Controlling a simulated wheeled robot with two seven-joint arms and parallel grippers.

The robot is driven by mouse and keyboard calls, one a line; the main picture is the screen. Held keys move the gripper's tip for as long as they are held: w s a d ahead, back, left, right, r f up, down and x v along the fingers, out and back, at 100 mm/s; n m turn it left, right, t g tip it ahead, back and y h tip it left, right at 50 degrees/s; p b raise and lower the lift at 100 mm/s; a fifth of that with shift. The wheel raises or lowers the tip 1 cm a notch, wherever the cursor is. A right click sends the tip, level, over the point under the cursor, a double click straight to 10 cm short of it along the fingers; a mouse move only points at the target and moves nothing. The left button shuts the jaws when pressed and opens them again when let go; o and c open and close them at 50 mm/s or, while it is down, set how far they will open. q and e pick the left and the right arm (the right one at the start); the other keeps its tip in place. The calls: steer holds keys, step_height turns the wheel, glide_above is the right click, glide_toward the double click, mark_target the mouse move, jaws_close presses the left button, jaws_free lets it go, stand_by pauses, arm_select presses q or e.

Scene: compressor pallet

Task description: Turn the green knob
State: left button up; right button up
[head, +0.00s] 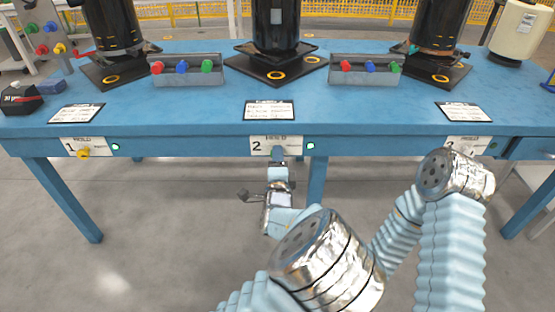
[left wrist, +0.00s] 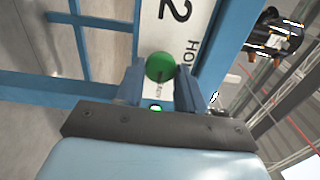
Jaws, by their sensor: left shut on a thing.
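The green knob (left wrist: 160,67) shows in the left wrist view, on the white panel (left wrist: 190,30) marked 2 on the table's front edge. My left gripper (left wrist: 160,85) has one finger on each side of the knob and is shut on it. In the head view my left gripper (head: 277,155) is at the panel marked 2 (head: 257,143) and hides the knob. My right arm shows at the right of the head view, but its gripper is not seen.
The blue table (head: 200,112) carries black compressors (head: 276,30) and two grey boxes with coloured knobs (head: 187,82). A yellow knob (head: 83,152) is at station 1. A lit indicator (head: 310,146) sits right of panel 2. Open floor lies below the table.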

arm_select(q)
steer(key=o, duration=1)
steer(key=s, duration=1.4)
steer(key=shift+b, duration=0.3)
steer(key=shift+w, duration=0.1)
